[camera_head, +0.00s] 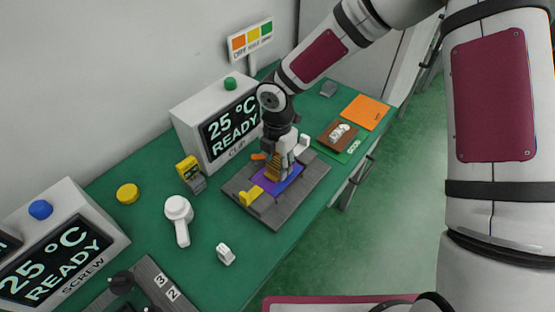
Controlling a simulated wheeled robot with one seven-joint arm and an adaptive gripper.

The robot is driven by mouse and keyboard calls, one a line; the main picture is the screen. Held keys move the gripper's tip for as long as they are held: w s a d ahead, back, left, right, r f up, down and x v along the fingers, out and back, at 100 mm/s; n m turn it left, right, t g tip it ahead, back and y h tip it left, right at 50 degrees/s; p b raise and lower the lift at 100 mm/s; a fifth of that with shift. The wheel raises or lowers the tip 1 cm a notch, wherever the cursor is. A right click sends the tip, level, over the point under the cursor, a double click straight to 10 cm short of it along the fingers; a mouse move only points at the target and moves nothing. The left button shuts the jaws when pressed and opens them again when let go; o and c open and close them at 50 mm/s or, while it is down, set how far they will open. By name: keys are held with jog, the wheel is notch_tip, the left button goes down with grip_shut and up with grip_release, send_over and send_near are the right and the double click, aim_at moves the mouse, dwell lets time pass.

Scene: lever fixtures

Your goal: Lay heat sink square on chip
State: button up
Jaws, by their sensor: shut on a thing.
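My gripper (283,164) points down over the dark grey fixture block (268,215) in the middle of the bench. It is shut on a copper-brown finned heat sink (274,172). The heat sink is low over a purple-blue board (291,184) set in the block. The chip cannot be made out; the heat sink and gripper cover that part of the board. I cannot tell whether the heat sink touches anything below it or sits square. A yellow clip part (250,196) is at the block's left front edge, and a white piece (304,140) is at its back right.
Behind the block stands a display box (190,112) reading 25 °C READY, marked CLIP; a SCREW box (90,225) is at left. A yellow-topped device (187,168), white tool (179,211), small white part (225,254) and brown card (338,134) lie around. Green bench shows between them.

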jog(key=shift+f, duration=0.1)
jog(key=o, duration=1.2)
jog(key=shift+o, duration=0.2)
notch_tip(320, 180, up, 12)
jog(key=s+d+r+m+t+h, duration=0.1)
jog(key=s+d+r+m, duration=0.3)
jog(key=d+r+m, duration=0.3)
jog(key=s+d+r+m+t+h, duration=0.1)
jog(key=s+d+r+m+h, duration=0.1)
jog(key=s+d+r+m, duration=0.45)
jog(key=s+d+r+m+t+y, duration=0.1)
jog(key=s+d+r+m, duration=0.1)
jog(key=s+m, duration=0.4)
jog(key=s+d+r+m+t+y, duration=0.1)
jog(key=s+d+r+m+y, duration=0.1)
jog(key=s+m, duration=0.4)
jog(key=d+r+m, duration=0.1)
jog(key=d+m, duration=0.1)
jog(key=m, duration=0.1)
jog(key=shift+d+t, duration=0.35)
jog(key=shift+t, duration=0.05)
